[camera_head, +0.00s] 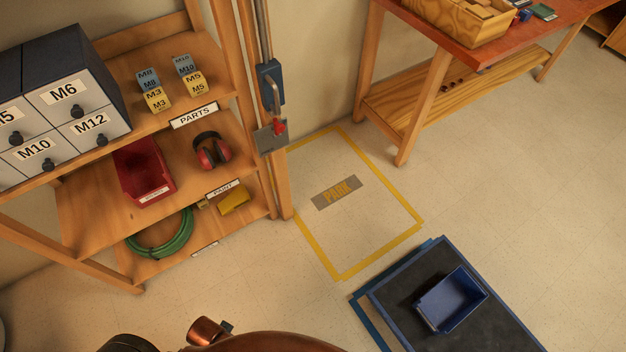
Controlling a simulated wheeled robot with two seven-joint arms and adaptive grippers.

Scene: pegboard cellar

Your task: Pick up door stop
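A yellow wedge-like block (235,202), which looks like the door stop, lies on the bottom shelf (205,232) of the wooden rack at the left. It sits near the shelf's right end, just under the PAINT label, to the right of a coiled green hose (160,250). The label and the shelf edge above come close to its top. Neither of my grippers shows; only dark and copper-coloured parts of my own body show at the bottom edge.
Above are a red bin (143,172), red ear muffs (211,151) and labelled drawers (66,92). A rack post (276,185) stands right of the block. A blue cart (395,290) holding a blue bin (450,300) stands lower right. The yellow-outlined PARK floor area (375,215) is empty.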

